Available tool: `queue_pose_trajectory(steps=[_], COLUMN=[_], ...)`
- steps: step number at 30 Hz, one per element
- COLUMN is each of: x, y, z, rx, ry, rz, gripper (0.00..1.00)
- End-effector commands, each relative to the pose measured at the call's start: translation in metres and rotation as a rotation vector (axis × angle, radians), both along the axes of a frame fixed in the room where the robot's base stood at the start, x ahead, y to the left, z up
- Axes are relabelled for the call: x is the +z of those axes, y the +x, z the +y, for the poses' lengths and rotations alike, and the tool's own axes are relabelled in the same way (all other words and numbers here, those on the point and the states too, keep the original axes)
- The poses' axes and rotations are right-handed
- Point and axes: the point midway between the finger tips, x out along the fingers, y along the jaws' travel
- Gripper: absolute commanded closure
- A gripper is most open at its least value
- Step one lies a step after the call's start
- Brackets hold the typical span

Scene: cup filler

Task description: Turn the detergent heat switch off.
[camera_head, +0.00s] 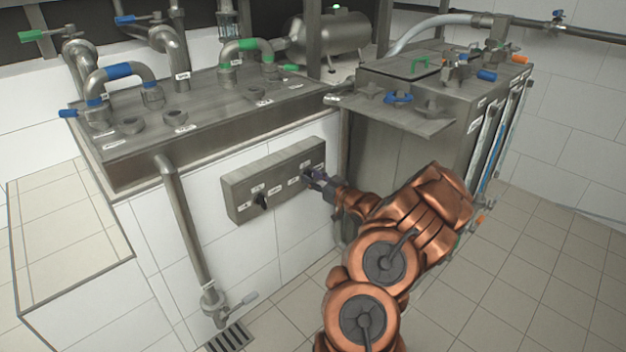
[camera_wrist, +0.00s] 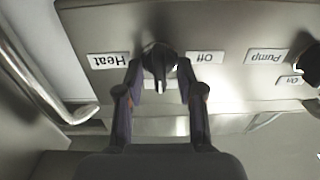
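A steel control box (camera_head: 240,190) is fixed to the white tiled wall. In the wrist view, upside down, a black knob (camera_wrist: 158,58) sits between a "Heat" label (camera_wrist: 108,60) and an "Off" label (camera_wrist: 207,56). My gripper (camera_wrist: 160,80) is open, with one fingertip on each side of this knob. Whether the fingers touch it I cannot tell. In the head view my gripper (camera_head: 318,181) is at the box's right end and hides this knob. No label naming detergent is readable.
Another black knob (camera_head: 262,201) is on the box's left part; a "Pump" label (camera_wrist: 266,56) is beside a knob in the wrist view. A vertical pipe (camera_head: 185,225) with a valve is left of the box. A steel tank (camera_head: 405,150) stands close right of my gripper.

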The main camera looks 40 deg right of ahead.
Motion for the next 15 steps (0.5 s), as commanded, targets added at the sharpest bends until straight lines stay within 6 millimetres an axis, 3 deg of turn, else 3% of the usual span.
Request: queue_pose_trajectory(steps=[8, 15], x=[0.0001, 0.0], y=[0.001, 0.0008], z=[0.0002, 0.0], rx=[0.0, 0.0], ry=[0.0, 0.0], rz=[0.0, 0.0], gripper=[0.62, 0.85])
